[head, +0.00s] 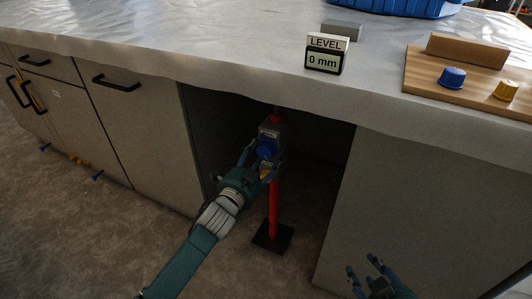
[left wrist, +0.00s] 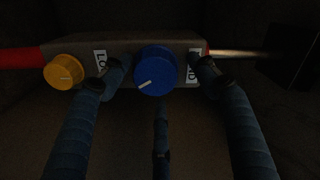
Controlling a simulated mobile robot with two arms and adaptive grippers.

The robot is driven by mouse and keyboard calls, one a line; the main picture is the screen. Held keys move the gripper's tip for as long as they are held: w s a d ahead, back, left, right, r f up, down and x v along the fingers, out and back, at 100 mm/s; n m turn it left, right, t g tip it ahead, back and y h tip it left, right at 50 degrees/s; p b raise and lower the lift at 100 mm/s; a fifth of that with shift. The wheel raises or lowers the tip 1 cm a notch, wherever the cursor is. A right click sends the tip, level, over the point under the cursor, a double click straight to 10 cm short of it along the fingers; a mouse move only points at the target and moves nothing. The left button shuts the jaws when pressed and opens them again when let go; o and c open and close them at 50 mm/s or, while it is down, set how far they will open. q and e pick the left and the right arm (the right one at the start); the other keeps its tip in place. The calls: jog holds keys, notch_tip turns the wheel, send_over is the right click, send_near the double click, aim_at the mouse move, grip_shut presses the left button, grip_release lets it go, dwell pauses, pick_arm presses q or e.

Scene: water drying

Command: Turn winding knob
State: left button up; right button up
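A grey box (head: 270,132) sits high on a red post (head: 274,205) in the opening under the counter. It bears a blue knob (left wrist: 157,72) with a white pointer line and a smaller yellow knob (left wrist: 64,72); I cannot tell which is the winding knob. Labels beside the blue knob are partly hidden by my fingers. My left gripper (head: 264,165) is at the box. In the left wrist view its fingers (left wrist: 162,75) are spread on both sides of the blue knob, with gaps, and a third finger is below. My right gripper (head: 368,270) is open and empty at the bottom.
A display (head: 324,60) marked LEVEL on the covered counter (head: 220,45) reads 0 mm. A wooden board (head: 425,80) at the right bears another blue knob (head: 452,77) and a yellow knob (head: 506,90). Cabinet walls flank the dark opening. The post stands on a black base (head: 272,238).

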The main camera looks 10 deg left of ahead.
pick_arm(q)
jog(key=shift+a, duration=0.1)
jog(key=shift+s+f, duration=0.1)
jog(key=shift+s, duration=0.2)
jog(key=v, duration=1.1)
jog(key=shift+s, duration=0.2)
jog(key=shift+a, duration=0.1)
